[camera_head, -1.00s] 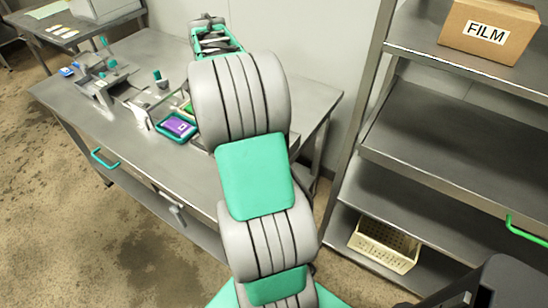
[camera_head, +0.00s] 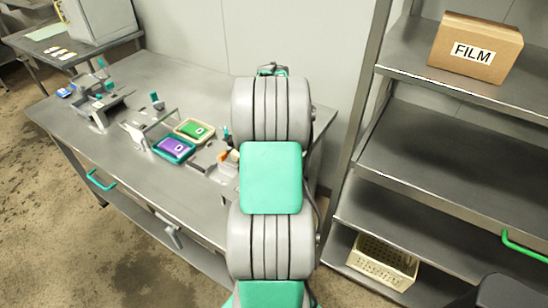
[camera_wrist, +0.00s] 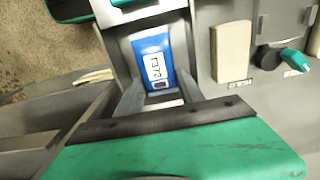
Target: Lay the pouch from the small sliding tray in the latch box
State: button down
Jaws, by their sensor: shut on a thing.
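In the wrist view a blue pouch (camera_wrist: 152,62) with a white printed label lies between the two grey fingers of my gripper (camera_wrist: 158,88). The gripper looks shut on it, with the fingertips close along its sides. A pale bar and a teal part (camera_wrist: 128,3) are just beyond the pouch's far end. In the head view my arm hides the gripper and the blue pouch. I cannot clearly tell the small sliding tray or the latch box apart from the other fixtures.
A purple pouch in a teal tray (camera_head: 158,147) and a green pouch in a beige tray (camera_head: 181,133) sit left of my arm on the steel table (camera_head: 75,125). A teal knob (camera_wrist: 291,58) stands right in the wrist view. A shelf rack with a FILM box (camera_head: 475,48) stands right.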

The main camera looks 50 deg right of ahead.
jog(key=shift+s+f, duration=0.1)
jog(key=shift+f, duration=1.75)
jog(key=c, duration=0.7)
grip_release()
jog(key=shift+c, duration=0.2)
notch_tip(320, 180, up, 12)
jog(key=shift+r, duration=0.15)
jog(key=w+a+r+n+t, duration=0.15)
jog(key=a+n, duration=0.35)
jog(key=a, duration=1)
jog(key=w+a+r+n, duration=0.1)
jog(key=w+a+n, duration=0.35)
jog(key=a, duration=0.95)
jog(key=s+a+f+n+t, duration=0.1)
jog(key=s+a+n, duration=0.2)
jog(key=a, duration=0.3)
jog(key=s+a+f+n, duration=0.2)
jog(key=s+a+n, duration=0.2)
jog(key=a, duration=0.2)
jog(key=shift+s+a+f+n+t, duration=0.2)
jog(key=shift+s+f+n+t, duration=0.1)
jog(key=shift+n+t, duration=0.05)
